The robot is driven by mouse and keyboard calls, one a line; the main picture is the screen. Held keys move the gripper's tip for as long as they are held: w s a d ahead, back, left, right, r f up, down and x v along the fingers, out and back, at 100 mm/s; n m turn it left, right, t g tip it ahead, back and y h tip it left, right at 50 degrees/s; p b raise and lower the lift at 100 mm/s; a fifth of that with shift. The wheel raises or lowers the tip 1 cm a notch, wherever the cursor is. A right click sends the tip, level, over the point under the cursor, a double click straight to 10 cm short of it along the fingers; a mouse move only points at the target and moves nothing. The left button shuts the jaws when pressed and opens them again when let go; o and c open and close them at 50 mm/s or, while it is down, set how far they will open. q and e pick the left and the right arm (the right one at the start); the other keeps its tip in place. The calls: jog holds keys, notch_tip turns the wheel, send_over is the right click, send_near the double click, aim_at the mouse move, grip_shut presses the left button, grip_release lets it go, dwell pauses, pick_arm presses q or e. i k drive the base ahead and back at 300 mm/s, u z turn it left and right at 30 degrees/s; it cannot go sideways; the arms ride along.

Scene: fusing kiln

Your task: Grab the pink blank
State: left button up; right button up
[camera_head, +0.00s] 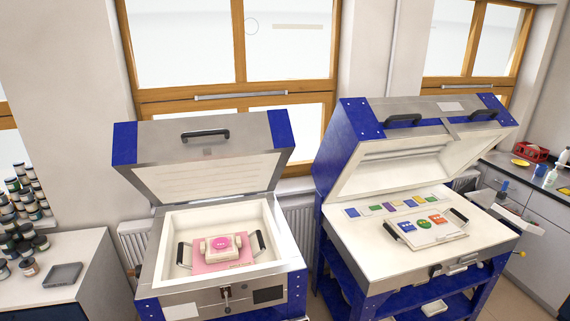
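The block rests on a flat pink board (203,267). Dark handles (262,243) stand on both sides of the board. The pink piece is small in the picture, so its exact shape is hard to tell. Neither of my grippers is in view.
The left kiln's lid (205,160) is raised behind it. The open right kiln (360,251) holds a white tray with blue, green and orange pieces (424,225) and a strip of coloured samples (390,206). Jars (27,250) and a dark tray (63,276) are at left.

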aim_at(221, 242)
jog(key=z, duration=1.2)
jog(key=i, duration=1.1)
jog(key=u, duration=2.15)
